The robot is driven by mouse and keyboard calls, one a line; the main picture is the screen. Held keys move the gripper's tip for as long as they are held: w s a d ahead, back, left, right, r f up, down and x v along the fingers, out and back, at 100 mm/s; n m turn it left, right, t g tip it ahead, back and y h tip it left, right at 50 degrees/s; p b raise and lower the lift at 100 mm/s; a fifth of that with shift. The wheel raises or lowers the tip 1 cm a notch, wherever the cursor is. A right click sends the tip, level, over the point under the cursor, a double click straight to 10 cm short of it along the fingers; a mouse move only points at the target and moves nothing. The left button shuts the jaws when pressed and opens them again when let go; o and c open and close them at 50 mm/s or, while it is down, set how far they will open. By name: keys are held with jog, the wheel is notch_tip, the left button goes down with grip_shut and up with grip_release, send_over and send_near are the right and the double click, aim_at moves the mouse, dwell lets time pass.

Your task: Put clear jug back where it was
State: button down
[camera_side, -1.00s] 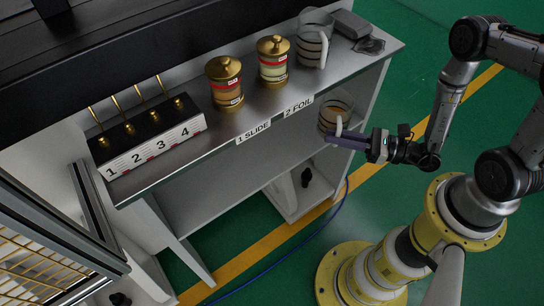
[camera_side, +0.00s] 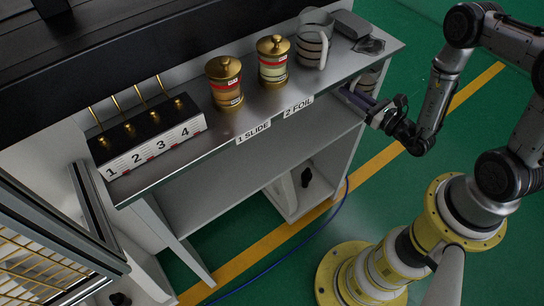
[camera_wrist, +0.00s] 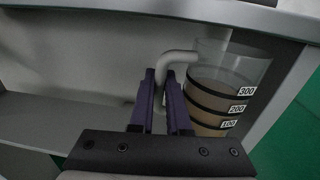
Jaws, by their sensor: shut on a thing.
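In the side view the jug (camera_side: 368,79) shows partly below the top shelf's front edge at the right end, mostly hidden by the shelf and my gripper (camera_side: 356,98). It looks upright. I cannot tell whether its base touches the lower shelf.
On the top shelf (camera_side: 215,135) stand another banded jug (camera_side: 313,42), two brass-lidded jars (camera_side: 225,85) (camera_side: 272,62), a grey block (camera_side: 351,24) and a numbered black box (camera_side: 145,135). The lower shelf (camera_side: 240,165) is clear to the left. A side panel (camera_wrist: 285,95) stands close right of the jug.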

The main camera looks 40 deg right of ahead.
jog(key=s+a+f+n+g+y, duration=0.1)
jog(key=s+a+n+g+y, duration=0.35)
jog(key=s+a+y, duration=0.35)
jog(key=s+a+f+n+g+y, duration=0.1)
jog(key=s+a+n+g+y, duration=0.4)
jog(key=a, duration=0.5)
jog(key=shift+n+t+y, duration=0.4)
jog(key=shift+n+t, duration=0.05)
jog(key=shift+t, duration=0.3)
jog(key=shift+w+a+f, duration=0.95)
jog(key=shift+w+f, duration=1.2)
jog(key=shift+w, duration=0.1)
jog(key=shift+w+a+f, duration=1)
jog(key=shift+w+f, duration=1.1)
jog(key=shift+w, duration=0.2)
jog(key=shift+w+a+f, duration=0.95)
jog(key=shift+w+f, duration=1.2)
jog(key=shift+w, duration=0.1)
jog(key=c, duration=0.9)
grip_release()
jog(key=shift+f, duration=0.1)
